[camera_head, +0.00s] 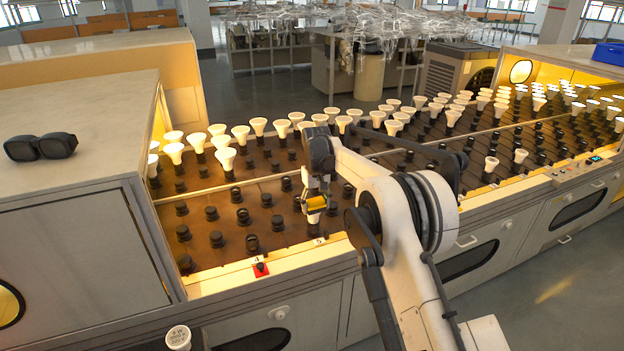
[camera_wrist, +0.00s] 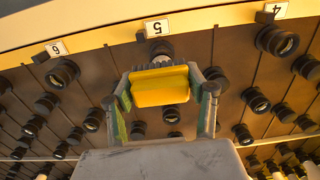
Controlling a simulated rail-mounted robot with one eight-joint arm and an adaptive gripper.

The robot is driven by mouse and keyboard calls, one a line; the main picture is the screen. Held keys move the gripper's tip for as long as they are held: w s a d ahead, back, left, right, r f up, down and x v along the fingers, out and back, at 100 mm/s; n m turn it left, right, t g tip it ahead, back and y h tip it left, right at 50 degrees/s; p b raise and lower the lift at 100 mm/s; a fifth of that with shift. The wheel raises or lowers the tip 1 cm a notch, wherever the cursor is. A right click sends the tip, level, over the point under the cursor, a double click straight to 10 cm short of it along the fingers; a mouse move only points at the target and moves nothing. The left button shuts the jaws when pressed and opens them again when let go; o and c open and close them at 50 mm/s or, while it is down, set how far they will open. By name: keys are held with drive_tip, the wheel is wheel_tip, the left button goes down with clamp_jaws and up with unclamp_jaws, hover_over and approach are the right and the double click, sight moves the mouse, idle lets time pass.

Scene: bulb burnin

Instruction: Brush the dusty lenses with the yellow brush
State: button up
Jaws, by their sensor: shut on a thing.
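My gripper (camera_head: 318,194) is over the brown rack deck, near its front edge. It is shut on the yellow brush (camera_wrist: 160,86), which also shows in the head view (camera_head: 317,203). The brush lies crosswise between the two fingers (camera_wrist: 165,92), its dark bristles facing the front edge. Just beyond the bristles is a pale grey round fitting (camera_wrist: 161,49) by the tag 5 (camera_wrist: 157,28); I cannot tell whether they touch. Other black round fittings have glassy centres, such as one by tag 4 (camera_wrist: 278,41) and one by tag 6 (camera_wrist: 62,72). Dust is too fine to make out.
Lit white bulbs (camera_head: 258,126) stand in rows behind my gripper and to the right. Bare black fittings (camera_head: 212,213) fill the left front. A red piece (camera_head: 261,269) sits at the front edge. Dark goggles (camera_head: 40,147) lie on the left cabinet (camera_head: 75,95).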

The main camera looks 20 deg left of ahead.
drive_tip(key=shift+s+d, duration=0.45)
drive_tip(key=shift+s, duration=0.1)
drive_tip(key=shift+a, duration=0.1)
drive_tip(key=shift+w+a, duration=0.15)
drive_tip(key=shift+w, duration=0.25)
drive_tip(key=shift+w+a+p, duration=0.4)
drive_tip(key=shift+w+a, duration=0.45)
drive_tip(key=shift+a, duration=0.05)
drive_tip(key=shift+w+a+p, duration=0.45)
drive_tip(key=shift+w+a, duration=0.45)
wheel_tip(320, 180, up, 8)
drive_tip(key=p, duration=0.3)
